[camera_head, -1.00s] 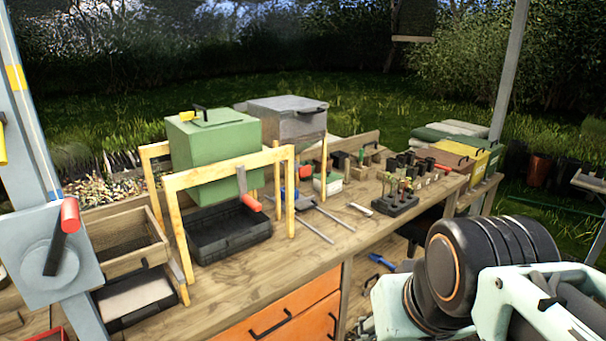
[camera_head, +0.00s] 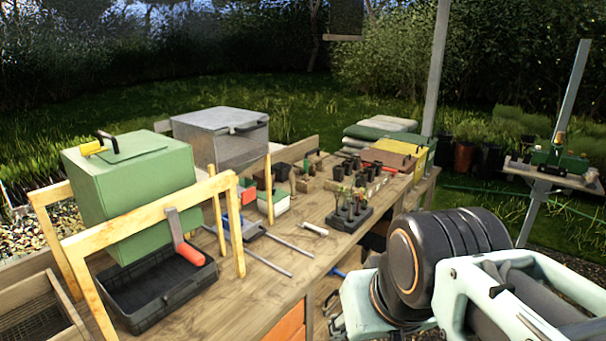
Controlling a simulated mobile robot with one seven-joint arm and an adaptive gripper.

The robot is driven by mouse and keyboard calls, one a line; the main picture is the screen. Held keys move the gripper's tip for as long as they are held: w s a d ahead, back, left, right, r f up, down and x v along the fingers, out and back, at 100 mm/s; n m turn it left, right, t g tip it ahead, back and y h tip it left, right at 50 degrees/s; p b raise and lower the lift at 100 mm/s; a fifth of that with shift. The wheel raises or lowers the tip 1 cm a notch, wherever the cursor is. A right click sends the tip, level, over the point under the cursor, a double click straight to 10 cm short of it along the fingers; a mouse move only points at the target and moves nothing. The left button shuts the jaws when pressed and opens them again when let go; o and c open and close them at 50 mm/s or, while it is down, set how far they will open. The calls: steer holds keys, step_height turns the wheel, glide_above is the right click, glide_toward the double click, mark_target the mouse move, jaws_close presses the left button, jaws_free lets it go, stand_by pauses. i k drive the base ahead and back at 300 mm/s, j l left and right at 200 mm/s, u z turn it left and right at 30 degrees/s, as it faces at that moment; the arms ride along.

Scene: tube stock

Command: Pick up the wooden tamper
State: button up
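I cannot pick out the wooden tamper with certainty. Small wooden pieces (camera_head: 303,184) stand among dark pots toward the back of the workbench (camera_head: 240,305), too small to tell apart. My arm, with black joint rings and pale mint links, fills the lower right in front of the bench. My gripper cannot be made out in this view.
A green box (camera_head: 135,195), a grey lidded box (camera_head: 220,140) and a black tray (camera_head: 160,290) with a red-handled tool crowd the left. A seedling tray (camera_head: 350,215) stands near the bench's front edge. A small side table (camera_head: 550,175) stands at right beyond a grey post (camera_head: 436,75).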

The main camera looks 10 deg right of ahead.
mark_target(293, 196)
steer(key=i+l+u, duration=0.1)
steer(key=i+l, duration=0.15)
steer(key=i+l+u, duration=0.15)
steer(key=i+l, duration=0.15)
steer(key=i+l+u, duration=0.1)
steer(key=i+l, duration=0.2)
steer(key=i+l+u, duration=0.15)
steer(key=l, duration=0.25)
steer(key=i+l+u, duration=0.1)
steer(key=i+l, duration=0.2)
steer(key=i+l+u, duration=0.1)
steer(key=i+l, duration=0.15)
steer(key=l, duration=0.25)
steer(key=i+l+u, duration=0.15)
steer(key=l, duration=0.25)
steer(key=i+l+u, duration=0.1)
steer(key=i+l, duration=0.15)
steer(key=l, duration=0.2)
